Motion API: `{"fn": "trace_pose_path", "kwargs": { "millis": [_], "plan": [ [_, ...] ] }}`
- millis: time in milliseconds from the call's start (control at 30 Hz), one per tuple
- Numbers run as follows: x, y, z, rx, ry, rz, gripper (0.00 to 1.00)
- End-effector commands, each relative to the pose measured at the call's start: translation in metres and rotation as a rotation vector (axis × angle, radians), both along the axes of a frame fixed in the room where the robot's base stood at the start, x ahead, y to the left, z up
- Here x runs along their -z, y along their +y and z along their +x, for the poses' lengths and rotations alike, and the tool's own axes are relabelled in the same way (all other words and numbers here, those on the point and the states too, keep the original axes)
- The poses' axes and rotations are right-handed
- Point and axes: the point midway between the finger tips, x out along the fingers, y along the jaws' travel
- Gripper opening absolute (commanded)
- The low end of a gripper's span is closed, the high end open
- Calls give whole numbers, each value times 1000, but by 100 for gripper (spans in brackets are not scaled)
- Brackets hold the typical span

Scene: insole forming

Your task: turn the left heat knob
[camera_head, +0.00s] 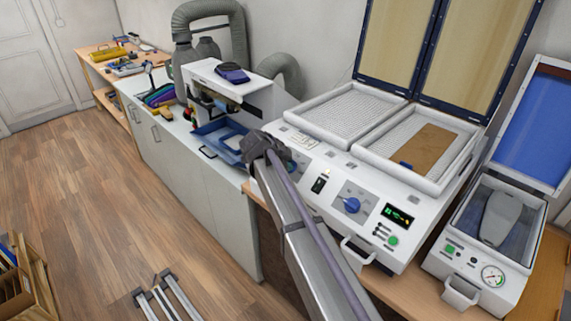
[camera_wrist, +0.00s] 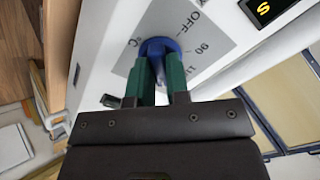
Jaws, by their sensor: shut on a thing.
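The left heat knob (camera_wrist: 158,46) is blue and sits on a grey dial plate (camera_wrist: 192,42) marked OFF, 90 and °C in the wrist view. My gripper (camera_wrist: 160,65) has two green fingers, shut on the knob with one on each side. In the head view my gripper (camera_head: 272,150) is at the left end of the white heating machine's (camera_head: 322,205) front panel. There my gripper and arm hide the left knob. The fingertips partly cover the knob in the wrist view, and its pointer cannot be made out.
A second blue knob (camera_head: 351,205), a switch (camera_head: 320,184) and a lit display (camera_head: 398,216) lie to the right on the panel. A handle (camera_head: 358,251) sticks out below. A blue tray (camera_head: 222,140) stands left of my gripper. A vacuum press (camera_head: 478,255) stands at the right.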

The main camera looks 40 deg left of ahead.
Motion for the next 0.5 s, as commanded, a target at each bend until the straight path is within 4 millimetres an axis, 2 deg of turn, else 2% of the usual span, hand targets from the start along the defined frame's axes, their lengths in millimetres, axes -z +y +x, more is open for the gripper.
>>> {"fn": "trace_pose_path", "kwargs": {
  "millis": [433,467,500],
  "plan": [
    [0,0,0,7,-1,7,0],
    [0,0,0,7,-1,7,18],
    [0,0,0,7,-1,7,22]
  ]
}}
